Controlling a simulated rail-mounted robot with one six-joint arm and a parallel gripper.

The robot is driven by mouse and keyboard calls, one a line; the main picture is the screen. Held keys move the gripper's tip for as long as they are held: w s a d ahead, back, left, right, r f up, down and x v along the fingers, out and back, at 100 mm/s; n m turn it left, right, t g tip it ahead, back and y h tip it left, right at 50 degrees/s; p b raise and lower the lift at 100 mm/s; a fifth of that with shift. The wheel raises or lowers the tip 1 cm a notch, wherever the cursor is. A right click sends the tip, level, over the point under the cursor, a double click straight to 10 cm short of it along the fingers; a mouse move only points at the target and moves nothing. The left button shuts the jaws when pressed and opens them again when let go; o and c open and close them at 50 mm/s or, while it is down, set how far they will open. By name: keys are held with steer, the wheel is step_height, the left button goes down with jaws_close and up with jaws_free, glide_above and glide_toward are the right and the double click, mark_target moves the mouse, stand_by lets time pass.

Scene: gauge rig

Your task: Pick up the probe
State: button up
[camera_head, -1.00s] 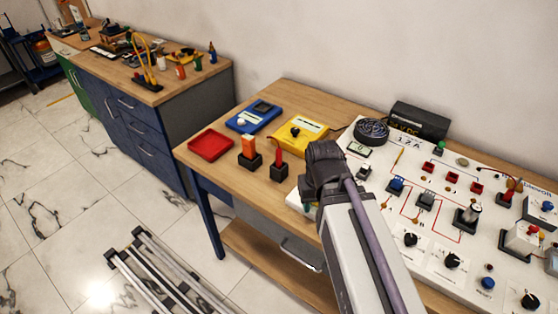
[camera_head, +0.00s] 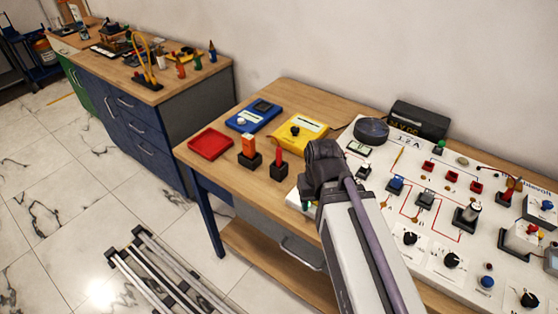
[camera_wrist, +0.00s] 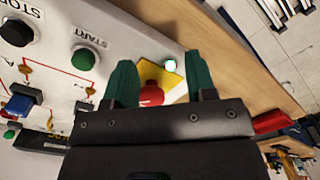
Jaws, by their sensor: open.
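A thin red upright piece, which looks like the probe (camera_head: 279,155), stands in a small black holder (camera_head: 279,171) near the front of the wooden table in the head view. My gripper (camera_wrist: 158,58) is open, with two green fingers spread in the wrist view. A red rounded thing (camera_wrist: 151,94) with a yellow square (camera_wrist: 166,76) behind it shows between the fingers; I cannot tell whether it is touched. In the head view my arm's dark end is over the left edge of the white panel, right of the red piece. Its fingertips are mostly hidden there.
An orange block (camera_head: 248,142) in a black holder stands left of the red piece. The white panel (camera_head: 395,262) carries many knobs and sockets.

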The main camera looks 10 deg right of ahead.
steer(key=w+a+r+p, duration=0.2)
steer(key=w+r+p, duration=0.1)
steer(key=r+p, duration=0.25)
step_height(320, 180, up, 7)
steer(key=n+p, duration=0.6)
steer(key=n, duration=0.7)
glide_above(279, 147)
steer(key=shift+s+a+f, duration=0.1)
steer(key=shift+s, duration=0.05)
steer(key=n, duration=0.3)
steer(key=shift+w+f, duration=0.15)
steer(key=shift+w, duration=0.1)
steer(key=shift+s+n, duration=0.15)
steer(key=shift+n, duration=0.95)
step_height(279, 147, down, 11)
steer(key=b, duration=1.1)
steer(key=shift+f, duration=0.2)
steer(key=shift+r, duration=0.25)
jaws_close()
